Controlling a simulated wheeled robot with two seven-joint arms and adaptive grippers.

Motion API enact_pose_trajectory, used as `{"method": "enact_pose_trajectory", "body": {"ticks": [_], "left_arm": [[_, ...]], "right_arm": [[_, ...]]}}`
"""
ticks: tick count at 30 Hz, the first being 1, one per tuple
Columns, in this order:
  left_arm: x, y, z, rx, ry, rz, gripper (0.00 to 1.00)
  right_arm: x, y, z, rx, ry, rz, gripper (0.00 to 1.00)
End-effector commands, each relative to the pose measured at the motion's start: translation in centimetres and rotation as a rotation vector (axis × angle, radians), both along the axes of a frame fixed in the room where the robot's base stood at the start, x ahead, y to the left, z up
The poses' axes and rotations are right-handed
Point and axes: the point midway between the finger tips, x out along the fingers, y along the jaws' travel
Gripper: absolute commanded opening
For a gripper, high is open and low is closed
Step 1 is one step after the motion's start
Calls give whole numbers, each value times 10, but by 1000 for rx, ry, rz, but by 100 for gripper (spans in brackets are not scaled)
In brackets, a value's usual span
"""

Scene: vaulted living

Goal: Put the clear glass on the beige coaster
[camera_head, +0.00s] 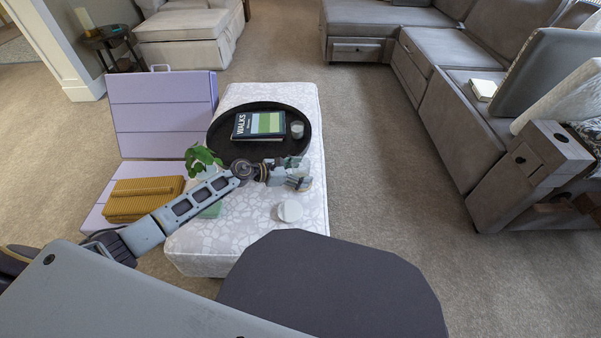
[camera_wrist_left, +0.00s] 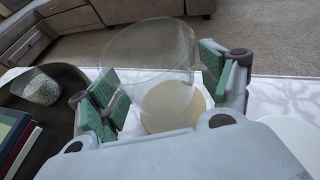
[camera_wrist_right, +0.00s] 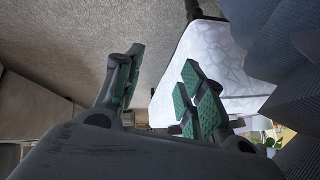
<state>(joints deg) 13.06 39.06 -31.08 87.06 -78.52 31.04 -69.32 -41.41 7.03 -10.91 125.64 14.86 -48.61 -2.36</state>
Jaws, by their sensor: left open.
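The clear glass (camera_wrist_left: 150,60) stands between the two fingers of my left gripper (camera_wrist_left: 160,85) in the left wrist view. The gripper is open, with its green pads on either side of the glass. The beige coaster (camera_wrist_left: 190,103) shows through and beside the lower part of the glass, which appears to be over it; exact contact is hard to tell. In the head view my left gripper (camera_head: 292,174) is over the ottoman and largely hides glass and coaster. My right gripper (camera_wrist_right: 160,90) is open and empty in the right wrist view.
The patterned ottoman (camera_head: 245,235) carries a black round tray (camera_head: 222,128) with a book (camera_head: 259,124) and a small glass holder (camera_head: 297,130). A white round object (camera_head: 290,211) lies nearer me.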

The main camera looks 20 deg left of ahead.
Motion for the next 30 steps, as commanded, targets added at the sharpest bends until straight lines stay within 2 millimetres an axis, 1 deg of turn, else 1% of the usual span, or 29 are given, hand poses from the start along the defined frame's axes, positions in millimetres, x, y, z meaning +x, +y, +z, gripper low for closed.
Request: {"method": "enact_pose_trajectory", "body": {"ticks": [2,5,17,30], "left_arm": [[0,0,3,0,0,0,79],[-5,6,5,0,1,0,79],[-29,36,21,1,1,0,79],[-55,68,38,0,3,1,79]], "right_arm": [[-1,0,1,-3,4,0,40],[-3,-1,2,-6,8,0,40],[-4,-2,13,-17,25,-4,40],[1,-4,37,-43,40,12,40]]}}
